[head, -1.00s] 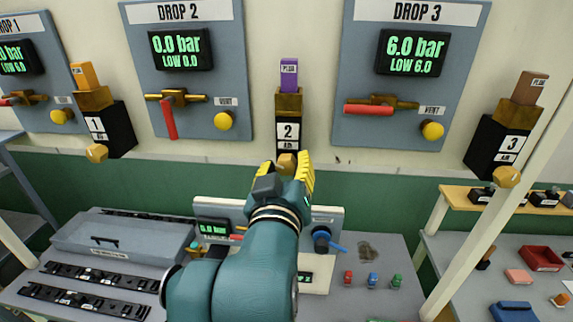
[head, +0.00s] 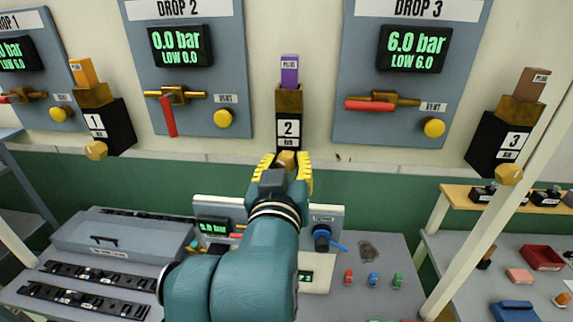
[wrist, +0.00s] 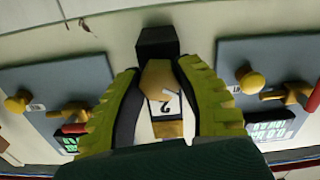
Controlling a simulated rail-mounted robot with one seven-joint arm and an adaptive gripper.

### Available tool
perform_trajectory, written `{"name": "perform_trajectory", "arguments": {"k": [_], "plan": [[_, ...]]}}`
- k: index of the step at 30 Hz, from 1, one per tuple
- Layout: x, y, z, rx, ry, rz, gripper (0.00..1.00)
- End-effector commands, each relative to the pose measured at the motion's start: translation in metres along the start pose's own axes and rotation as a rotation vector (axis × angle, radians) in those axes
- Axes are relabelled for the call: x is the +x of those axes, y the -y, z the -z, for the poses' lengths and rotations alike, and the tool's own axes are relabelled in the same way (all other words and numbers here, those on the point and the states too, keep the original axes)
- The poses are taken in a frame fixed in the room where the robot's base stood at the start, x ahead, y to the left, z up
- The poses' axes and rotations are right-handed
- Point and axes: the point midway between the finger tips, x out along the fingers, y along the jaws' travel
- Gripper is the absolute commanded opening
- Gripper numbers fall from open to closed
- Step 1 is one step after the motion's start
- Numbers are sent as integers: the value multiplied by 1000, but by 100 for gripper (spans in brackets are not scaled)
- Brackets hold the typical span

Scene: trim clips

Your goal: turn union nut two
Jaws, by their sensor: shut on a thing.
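Union nut two (head: 286,158) is a brass hex nut at the lower end of the black block labelled 2 (head: 288,128). It also shows in the wrist view (wrist: 158,78), between the yellow ribbed fingers. My gripper (head: 288,163) is shut on the nut, with one finger on each side. In the wrist view the gripper (wrist: 157,85) hides the nut's outer flanks. A purple plug (head: 289,70) stands in the brass fitting on top of the block. The Drop 2 display (head: 179,46) reads 0.0 bar, and its red valve handle (head: 169,117) hangs down.
Nut one (head: 96,150) and nut three (head: 509,174) sit on blocks at either side. The Drop 3 display (head: 414,46) reads 6.0 bar, with its red handle (head: 370,105) level. The bench (head: 370,290) below holds a grey case (head: 120,240) and small coloured fittings.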

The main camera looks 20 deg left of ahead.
Motion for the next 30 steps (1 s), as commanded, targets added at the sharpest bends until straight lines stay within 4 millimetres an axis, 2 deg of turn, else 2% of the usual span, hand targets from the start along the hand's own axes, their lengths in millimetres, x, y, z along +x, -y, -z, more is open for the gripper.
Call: {"name": "perform_trajectory", "arguments": {"k": [21, 30], "plan": [[1, 1, -4, 663, 6, -1, 0], [1, 1, -4, 855, 7, -1, 0]]}}
